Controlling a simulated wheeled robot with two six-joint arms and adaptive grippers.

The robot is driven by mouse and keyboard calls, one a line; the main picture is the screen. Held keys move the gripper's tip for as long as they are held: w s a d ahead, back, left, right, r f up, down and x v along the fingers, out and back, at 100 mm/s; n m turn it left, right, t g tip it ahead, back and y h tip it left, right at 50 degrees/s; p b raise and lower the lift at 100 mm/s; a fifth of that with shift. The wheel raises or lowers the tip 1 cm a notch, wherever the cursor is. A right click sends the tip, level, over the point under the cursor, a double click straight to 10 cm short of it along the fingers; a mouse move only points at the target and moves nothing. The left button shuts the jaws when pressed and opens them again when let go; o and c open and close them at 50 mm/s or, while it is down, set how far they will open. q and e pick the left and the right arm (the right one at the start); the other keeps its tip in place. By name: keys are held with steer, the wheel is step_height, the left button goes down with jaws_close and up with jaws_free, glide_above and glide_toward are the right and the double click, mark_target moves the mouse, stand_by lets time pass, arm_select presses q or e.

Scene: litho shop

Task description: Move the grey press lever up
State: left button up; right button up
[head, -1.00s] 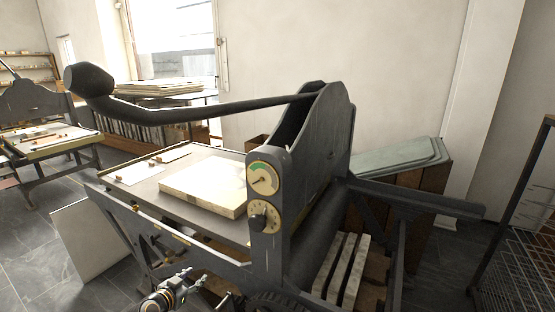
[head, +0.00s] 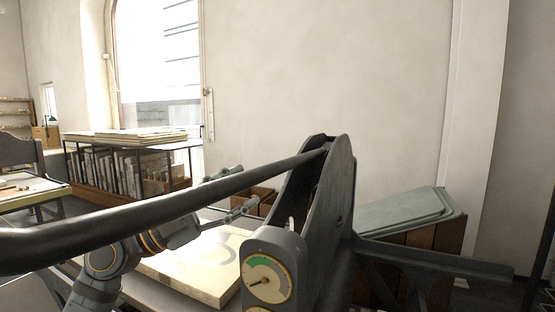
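The grey press lever (head: 160,207) is a long dark bar. It runs from the top of the dark press frame (head: 325,215) down to the left picture edge, where its knob end is out of view. My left gripper (head: 234,190) is beside the lever's middle, partly hidden behind it. One finger shows above the bar and the other below it, spread apart, so it is open. I cannot tell whether it touches the bar. My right gripper is not in view.
A pale slab (head: 195,270) lies on the press bed under my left arm. A round gauge (head: 268,279) is on the press frame.

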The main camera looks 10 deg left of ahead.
mark_target(277, 169)
arm_select(q)
steer(key=p+x, duration=0.4)
steer(key=x, duration=0.4)
steer(key=shift+w+a+r+p, duration=0.1)
steer(key=shift+w+a+p, duration=0.05)
steer(key=shift+p, duration=0.25)
steer(key=shift+w, duration=0.1)
steer(key=shift+d, duration=0.2)
steer(key=c, duration=0.8)
jaws_close()
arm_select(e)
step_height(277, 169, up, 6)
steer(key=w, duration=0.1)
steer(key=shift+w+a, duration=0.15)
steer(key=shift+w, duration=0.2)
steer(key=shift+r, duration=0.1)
